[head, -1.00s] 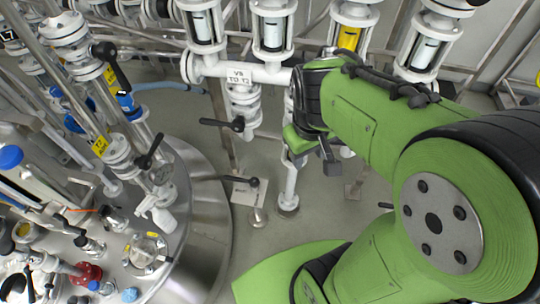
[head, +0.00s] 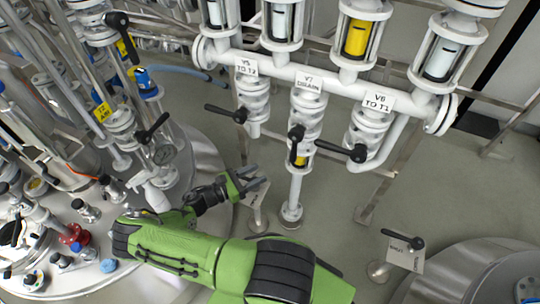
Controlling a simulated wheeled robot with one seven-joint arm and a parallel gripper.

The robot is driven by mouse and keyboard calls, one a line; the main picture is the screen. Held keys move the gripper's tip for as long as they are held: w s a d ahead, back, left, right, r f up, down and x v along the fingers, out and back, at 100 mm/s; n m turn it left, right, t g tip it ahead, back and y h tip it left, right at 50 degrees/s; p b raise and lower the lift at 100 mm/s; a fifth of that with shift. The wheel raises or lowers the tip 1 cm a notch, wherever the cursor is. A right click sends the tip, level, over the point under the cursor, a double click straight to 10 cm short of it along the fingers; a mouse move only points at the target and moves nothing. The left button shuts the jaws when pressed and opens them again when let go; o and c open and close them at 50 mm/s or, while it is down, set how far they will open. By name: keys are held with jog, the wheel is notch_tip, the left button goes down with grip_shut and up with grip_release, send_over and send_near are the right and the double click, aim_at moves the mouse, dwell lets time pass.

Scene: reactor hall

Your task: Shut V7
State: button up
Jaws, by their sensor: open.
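The V7 valve (head: 306,112) is a white flanged body under a label (head: 309,83) reading V7, with smaller words that look like "drain". Its black lever (head: 296,140) is seen foreshortened, roughly in line with the pipe and unlike the sideways levers beside it. A yellow patch shows just below it on the pipe. My gripper (head: 262,181) is open and empty, below and left of the V7 lever and apart from it. Its dark fingers point right, toward the V7 downpipe (head: 295,190).
A valve with a sideways black lever (head: 226,113) stands left of V7. A steel vessel (head: 195,265) lies at lower left, another (head: 480,275) at lower right.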

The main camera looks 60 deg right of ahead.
aim_at(293, 155)
jog(key=b+x, duration=0.1)
jog(key=x, duration=1.4)
jog(key=shift+d, duration=0.45)
jog(key=shift+c, duration=0.3)
grip_shut()
